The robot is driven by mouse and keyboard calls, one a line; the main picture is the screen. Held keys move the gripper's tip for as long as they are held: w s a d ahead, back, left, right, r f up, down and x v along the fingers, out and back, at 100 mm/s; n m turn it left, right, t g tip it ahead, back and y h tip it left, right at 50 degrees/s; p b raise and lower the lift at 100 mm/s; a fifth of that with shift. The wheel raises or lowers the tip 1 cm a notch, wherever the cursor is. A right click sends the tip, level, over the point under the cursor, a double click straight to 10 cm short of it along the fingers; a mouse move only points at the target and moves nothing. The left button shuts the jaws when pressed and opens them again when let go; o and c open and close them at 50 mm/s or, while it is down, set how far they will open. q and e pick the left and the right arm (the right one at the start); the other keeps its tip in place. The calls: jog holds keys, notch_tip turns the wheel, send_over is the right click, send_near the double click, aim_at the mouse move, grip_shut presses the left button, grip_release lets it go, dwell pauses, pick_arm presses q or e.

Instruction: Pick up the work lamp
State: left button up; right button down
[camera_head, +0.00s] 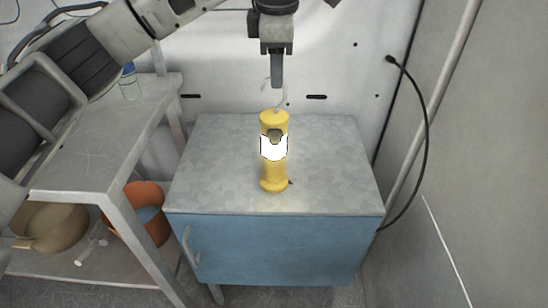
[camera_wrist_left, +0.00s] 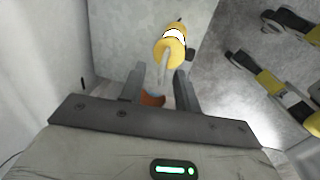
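The work lamp (camera_head: 273,177) is a yellow cylinder with a glowing white band and a thin hook on top. It stands upright on the grey top of a blue cabinet (camera_head: 346,187). My left gripper (camera_head: 277,84) points down just above and behind the lamp's top, near the hook. In the left wrist view, the fingers of my left gripper (camera_wrist_left: 160,84) are apart, with the hook showing between them and the lamp's yellow body (camera_wrist_left: 169,52) beyond. I cannot tell whether the hook touches a finger. My right gripper is not in view.
A grey shelf table (camera_head: 90,150) stands left of the cabinet, with a bottle (camera_head: 130,82) on it. An orange bucket (camera_head: 148,222) and a tan basin (camera_head: 50,226) sit below. A black cable (camera_head: 426,125) hangs at the right. The cabinet top around the lamp is clear.

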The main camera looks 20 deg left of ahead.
aim_at(277, 108)
pick_arm(q)
jog(key=f, duration=0.4)
jog(key=shift+w+a+f, duration=0.1)
jog(key=shift+w+f, duration=0.1)
jog(key=shift+w, duration=0.1)
grip_shut()
jog(key=shift+r, duration=0.15)
dwell(0.9)
